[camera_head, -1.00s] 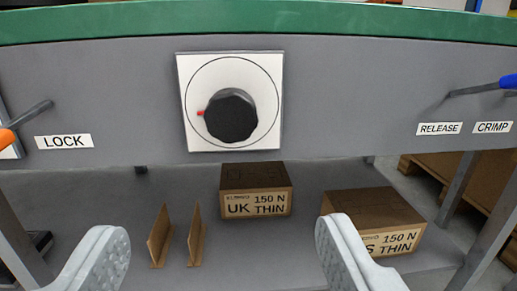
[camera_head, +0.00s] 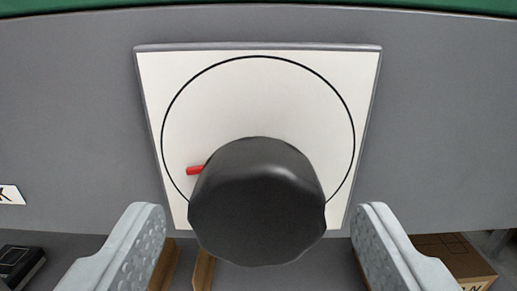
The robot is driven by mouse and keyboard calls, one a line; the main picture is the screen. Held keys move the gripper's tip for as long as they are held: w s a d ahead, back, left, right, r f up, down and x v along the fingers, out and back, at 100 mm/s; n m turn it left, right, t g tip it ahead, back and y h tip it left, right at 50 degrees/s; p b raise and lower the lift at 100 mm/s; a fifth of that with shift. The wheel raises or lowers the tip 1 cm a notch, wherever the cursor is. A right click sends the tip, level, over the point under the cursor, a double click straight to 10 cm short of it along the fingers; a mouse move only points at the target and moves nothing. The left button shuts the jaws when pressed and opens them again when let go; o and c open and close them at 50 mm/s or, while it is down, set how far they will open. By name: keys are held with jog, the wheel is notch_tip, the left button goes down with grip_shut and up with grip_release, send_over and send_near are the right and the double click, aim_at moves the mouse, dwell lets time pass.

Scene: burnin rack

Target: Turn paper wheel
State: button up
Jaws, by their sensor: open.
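The paper wheel is a black faceted knob (camera_head: 258,205) on a white square plate (camera_head: 255,95) with a thin black circle. A red pointer (camera_head: 195,170) sticks out at the knob's left side. My gripper (camera_head: 258,238) is open, with one grey textured finger at the lower left and the other at the lower right. The knob stands between and slightly above the fingertips, and a gap shows on both sides. No contact shows.
The plate is on a grey panel (camera_head: 440,110) with a green edge (camera_head: 60,8) above. Part of a label (camera_head: 10,195) shows at the left. Below the panel are a cardboard box (camera_head: 452,262) at the right, brown upright pieces (camera_head: 203,270) and a dark object (camera_head: 18,262) at the left.

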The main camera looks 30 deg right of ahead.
jog(key=shift+x, duration=1.5)
jog(key=c, duration=1)
jog(key=shift+m, duration=0.3)
jog(key=shift+a+m, duration=0.1)
jog(key=shift+m, duration=2.8)
jog(key=o, duration=1)
